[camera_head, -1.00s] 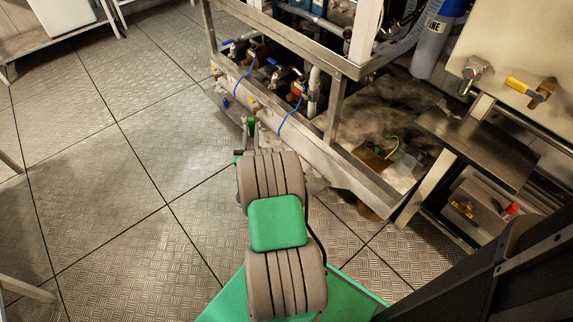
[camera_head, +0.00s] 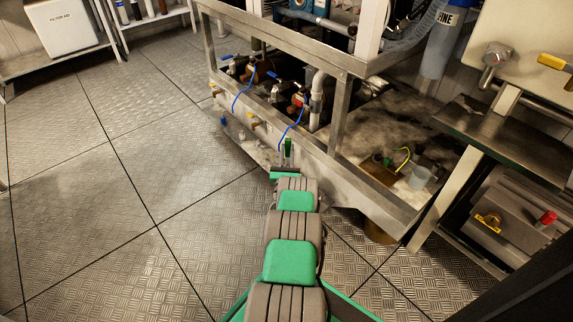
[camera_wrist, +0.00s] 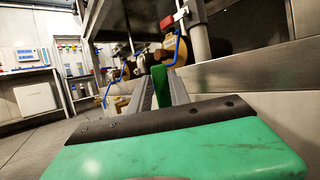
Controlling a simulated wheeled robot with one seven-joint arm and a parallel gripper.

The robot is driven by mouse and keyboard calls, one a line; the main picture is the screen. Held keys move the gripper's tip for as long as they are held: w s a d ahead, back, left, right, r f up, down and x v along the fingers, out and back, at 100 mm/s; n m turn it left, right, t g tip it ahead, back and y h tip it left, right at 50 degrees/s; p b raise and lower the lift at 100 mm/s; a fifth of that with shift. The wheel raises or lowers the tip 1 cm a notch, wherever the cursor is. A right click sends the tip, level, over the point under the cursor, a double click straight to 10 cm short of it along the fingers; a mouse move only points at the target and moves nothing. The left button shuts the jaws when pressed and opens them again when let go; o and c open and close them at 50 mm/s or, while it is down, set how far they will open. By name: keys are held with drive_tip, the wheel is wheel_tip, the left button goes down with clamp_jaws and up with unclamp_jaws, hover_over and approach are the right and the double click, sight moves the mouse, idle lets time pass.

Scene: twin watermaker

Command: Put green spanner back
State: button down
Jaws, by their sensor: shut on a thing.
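My gripper (camera_head: 286,163) is in front of the skid's lower metal beam, at the far end of my outstretched arm. It is shut on the green spanner (camera_head: 288,147), of which only a short upright green piece shows. In the wrist view the spanner (camera_wrist: 158,87) stands between the two grey fingers of my gripper (camera_wrist: 162,88). The rest of the spanner is hidden by the fingers and the green wrist body.
The metal skid frame (camera_head: 340,115) holds valves and a blue hose (camera_head: 290,124) just beyond my gripper. A steel shelf (camera_head: 500,130) stands at the right. Chequered floor (camera_head: 110,200) is clear at the left. A white box (camera_head: 62,27) sits far left.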

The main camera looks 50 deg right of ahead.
sight(288, 156)
wheel_tip(288, 156, down, 3)
drive_tip(key=shift+r+b, duration=0.1)
drive_tip(key=shift+b, duration=0.3)
drive_tip(key=shift+r, duration=0.15)
drive_tip(key=c, duration=1.2)
unclamp_jaws()
drive_tip(key=shift+a, duration=0.1)
